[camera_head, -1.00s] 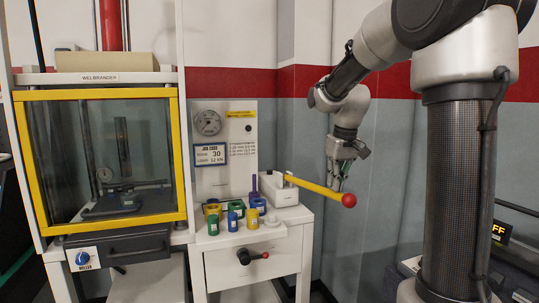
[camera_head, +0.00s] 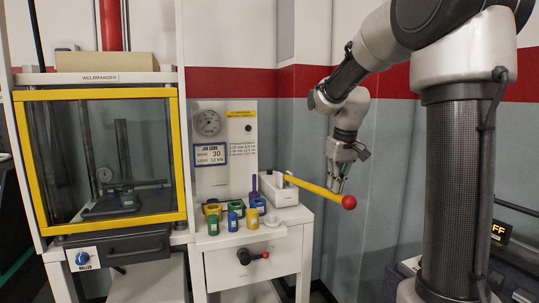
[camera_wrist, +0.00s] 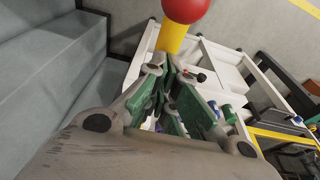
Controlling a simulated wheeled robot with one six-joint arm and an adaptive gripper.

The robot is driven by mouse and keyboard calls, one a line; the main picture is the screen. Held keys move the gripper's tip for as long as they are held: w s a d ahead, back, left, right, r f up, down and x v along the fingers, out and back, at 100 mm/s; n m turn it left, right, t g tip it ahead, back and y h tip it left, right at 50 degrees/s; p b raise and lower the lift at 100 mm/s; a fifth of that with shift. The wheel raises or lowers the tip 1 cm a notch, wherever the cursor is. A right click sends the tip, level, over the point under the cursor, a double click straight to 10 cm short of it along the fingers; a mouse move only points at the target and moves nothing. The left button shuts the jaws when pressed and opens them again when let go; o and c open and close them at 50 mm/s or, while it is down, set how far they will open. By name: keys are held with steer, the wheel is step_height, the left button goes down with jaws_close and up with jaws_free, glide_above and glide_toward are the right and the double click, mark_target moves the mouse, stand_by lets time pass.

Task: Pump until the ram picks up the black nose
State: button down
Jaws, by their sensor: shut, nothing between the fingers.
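The pump lever is a yellow bar (camera_head: 312,187) with a red ball (camera_head: 349,202) at its end. It slopes down to the right from the white pump block (camera_head: 278,190) on the bench. My gripper (camera_head: 337,187) is shut and empty, right at the lever near the ball in the head view; I cannot tell whether it touches. In the wrist view the red ball (camera_wrist: 188,8) and yellow bar (camera_wrist: 171,38) lie just beyond my fingertips (camera_wrist: 172,66). The press (camera_head: 122,165) stands behind a yellow-framed guard, with a red ram cylinder (camera_head: 111,25) above. I cannot make out the black nose for certain.
A gauge (camera_head: 207,122) and a display (camera_head: 209,155) are on the panel behind. The wall is close behind my gripper.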

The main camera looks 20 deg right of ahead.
steer(key=shift+f, duration=4.25)
step_height(320, 180, up, 11)
steer(key=shift+f, duration=0.15)
steer(key=s+r, duration=0.4)
steer(key=r, duration=0.3)
steer(key=shift+f, duration=0.15)
